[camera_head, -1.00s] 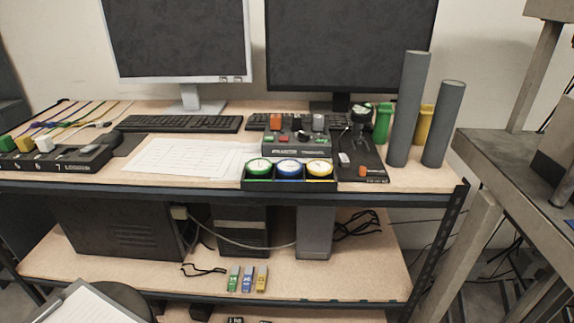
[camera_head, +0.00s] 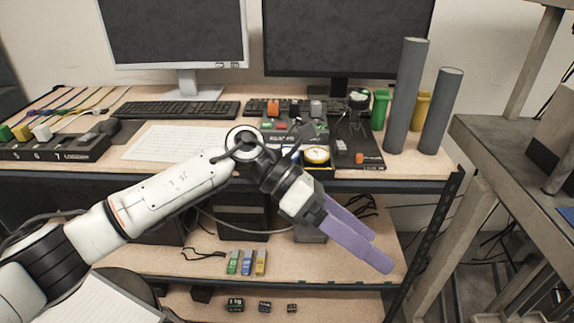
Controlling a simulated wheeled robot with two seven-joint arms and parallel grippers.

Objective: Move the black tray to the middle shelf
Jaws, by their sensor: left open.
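The black tray (camera_head: 326,172) holds coloured round pieces and sits at the front edge of the desktop. My left arm hides most of it, and mainly the yellow round piece (camera_head: 317,155) shows at its right end. The middle shelf (camera_head: 298,262) is the light wooden board below the desktop. My left gripper (camera_head: 381,251) has two purple fingers, apart and empty. It is in front of the desk, below and right of the tray in the picture. My right gripper is not in view.
Small green, blue and yellow items (camera_head: 247,262) lie on the middle shelf, with computer cases behind. A black joystick panel (camera_head: 356,148) is right of the tray, and two grey cylinders (camera_head: 407,95) stand farther right. Papers (camera_head: 180,143) lie to the left.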

